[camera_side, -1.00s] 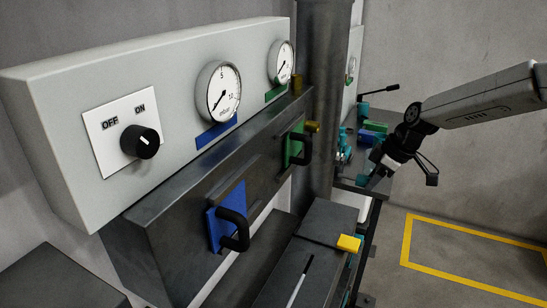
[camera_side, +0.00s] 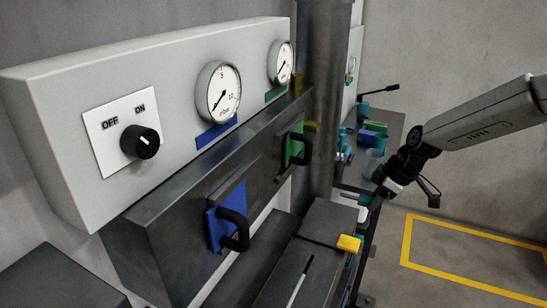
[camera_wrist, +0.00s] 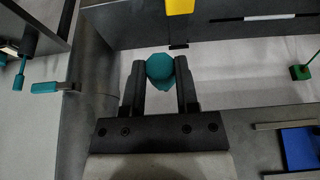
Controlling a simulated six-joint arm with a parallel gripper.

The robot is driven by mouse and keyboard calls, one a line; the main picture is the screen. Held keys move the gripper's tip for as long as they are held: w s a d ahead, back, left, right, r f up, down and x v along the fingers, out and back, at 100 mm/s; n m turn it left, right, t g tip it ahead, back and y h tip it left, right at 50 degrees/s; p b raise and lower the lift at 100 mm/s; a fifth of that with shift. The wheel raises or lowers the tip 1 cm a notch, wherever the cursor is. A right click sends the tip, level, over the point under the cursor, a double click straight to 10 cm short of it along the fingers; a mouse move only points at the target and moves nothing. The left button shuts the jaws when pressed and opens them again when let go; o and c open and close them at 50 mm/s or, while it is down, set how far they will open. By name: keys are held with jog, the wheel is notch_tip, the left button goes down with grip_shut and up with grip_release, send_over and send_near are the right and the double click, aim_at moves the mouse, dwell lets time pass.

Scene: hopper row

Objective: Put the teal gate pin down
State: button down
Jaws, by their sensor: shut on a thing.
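The teal gate pin (camera_wrist: 160,70) shows as a rounded teal head between the two dark fingers of my gripper (camera_wrist: 160,84) in the wrist view. The fingers are shut on it, and its lower part is mostly hidden. In the side view my gripper (camera_side: 377,192) is tilted downward by the right end of the front bench, with a bit of teal at its tips. I cannot tell whether the pin touches anything below.
A yellow block (camera_side: 349,243) sits on the dark slotted bench (camera_side: 325,225). Gauges and blue and green handles are at left. Floor at right is clear.

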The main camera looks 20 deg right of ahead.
jog(key=w+f, duration=0.3)
jog(key=w, duration=0.4)
send_over(335, 215)
jog(key=s, duration=0.1)
jog(key=shift+s+d+f, duration=0.1)
jog(key=shift+d+f, duration=0.15)
jog(key=shift+f, duration=1.1)
jog(key=shift+s+d+f, duration=0.1)
jog(key=shift+d+f, duration=0.1)
jog(key=shift+f, duration=1.15)
jog(key=shift+w+f, duration=0.15)
jog(key=shift+f, duration=0.05)
jog(key=shift+w+f, duration=0.15)
jog(key=shift+f, duration=1.5)
jog(key=shift+f, duration=0.1)
jog(key=shift+c, duration=1.8)
grip_release()
